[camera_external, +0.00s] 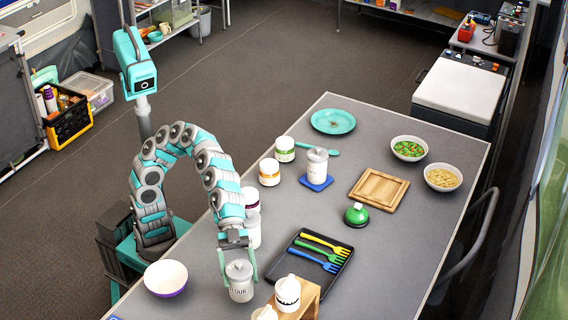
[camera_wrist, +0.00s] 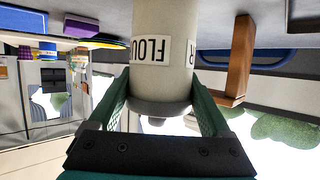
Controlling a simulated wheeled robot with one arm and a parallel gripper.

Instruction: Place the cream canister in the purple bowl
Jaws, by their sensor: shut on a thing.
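My gripper (camera_external: 238,263) is shut on the cream canister (camera_external: 240,286), a pale, lidded canister marked FLOUR, at the near edge of the grey table. In the wrist view the canister (camera_wrist: 165,50) sits between the two green fingers, which touch its sides. I cannot tell whether its base touches the table. The purple bowl (camera_external: 166,281), white inside and purple low on the outside, stands on the table to the left of my gripper. It looks empty and apart from the canister.
A wooden stand (camera_external: 306,295) with white jars is close right of the canister. A black tray (camera_external: 341,263) with coloured forks lies behind it. White jars (camera_external: 270,172) and another canister (camera_external: 317,163) on a blue mat stand farther back. The table between bowl and canister is clear.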

